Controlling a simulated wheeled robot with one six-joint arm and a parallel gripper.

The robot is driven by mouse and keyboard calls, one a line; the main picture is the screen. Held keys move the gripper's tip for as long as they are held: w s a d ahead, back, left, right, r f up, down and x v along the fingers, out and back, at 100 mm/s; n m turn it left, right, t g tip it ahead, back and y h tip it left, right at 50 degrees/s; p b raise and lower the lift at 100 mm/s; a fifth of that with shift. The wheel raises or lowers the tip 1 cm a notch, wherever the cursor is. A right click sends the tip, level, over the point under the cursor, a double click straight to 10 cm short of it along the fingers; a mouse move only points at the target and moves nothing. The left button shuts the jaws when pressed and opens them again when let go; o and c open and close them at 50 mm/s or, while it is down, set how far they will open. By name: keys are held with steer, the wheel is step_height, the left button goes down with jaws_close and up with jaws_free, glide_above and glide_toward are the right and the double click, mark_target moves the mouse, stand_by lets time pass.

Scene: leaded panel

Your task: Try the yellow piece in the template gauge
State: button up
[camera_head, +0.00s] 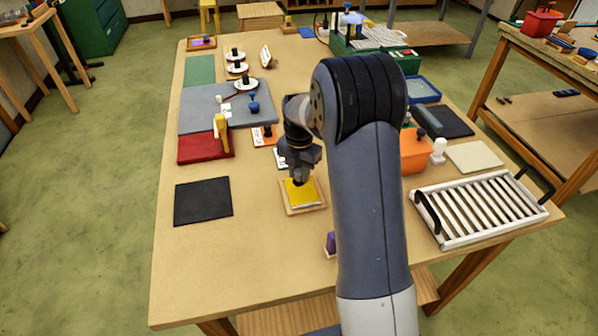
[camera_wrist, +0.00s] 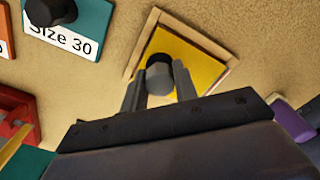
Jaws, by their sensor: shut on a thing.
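The yellow piece (camera_head: 301,193) is a flat square with a dark round knob (camera_wrist: 160,72) on top. My gripper (camera_head: 300,181) is above it, and in the wrist view my gripper (camera_wrist: 160,88) is shut on the knob. The template gauge (camera_head: 291,208) is a light wooden square frame on the table. In the wrist view the yellow piece (camera_wrist: 190,62) shows inside the outline of the wooden frame (camera_wrist: 147,38) and looks slightly turned against it. I cannot tell whether the piece rests fully down in the frame. My arm hides the table to the right.
A black mat (camera_head: 203,201) lies to the left, with a red mat (camera_head: 205,147) behind it. A teal block labelled "Size 30" (camera_wrist: 75,22) is near the frame. A purple object (camera_head: 331,243) stands in front. A white slatted rack (camera_head: 478,208) and an orange bin (camera_head: 414,152) are right.

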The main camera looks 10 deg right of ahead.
stand_by(0.6)
steer(key=shift+f, duration=0.25)
stand_by(0.7)
steer(key=o, duration=1)
step_height(320, 180, up, 11)
steer(key=shift+f+b, duration=0.1)
steer(key=shift+b, duration=0.8)
steer(key=shift+f, duration=0.1)
